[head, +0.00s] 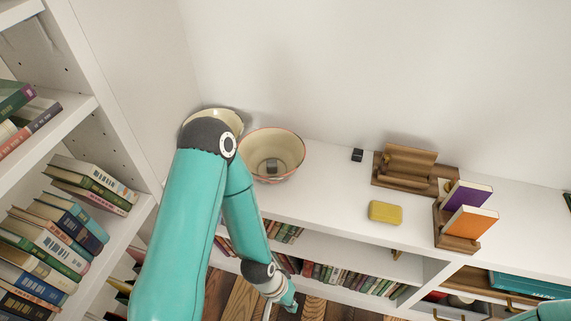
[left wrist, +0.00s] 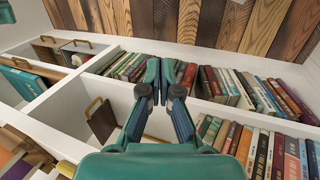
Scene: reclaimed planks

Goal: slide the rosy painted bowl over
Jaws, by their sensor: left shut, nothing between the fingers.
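A cream bowl with a rosy rim (head: 290,163) stands upright on the white shelf top, with a small dark thing showing inside it. A second pale bowl (head: 228,116) stands behind it to the left, partly hidden by my left arm. My left gripper (left wrist: 160,70) is shut and empty, pointing at the shelves of books below the top. In the head view it is low, in front of the shelf and apart from both bowls. My right gripper is out of view.
A yellow block (head: 385,212), a small black cube (head: 357,155), a wooden stand (head: 405,165) and a holder with purple (head: 467,194) and orange (head: 470,222) books stand on the shelf top. Bare top lies right of the rosy-rimmed bowl. A tall bookcase (head: 120,110) borders the left.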

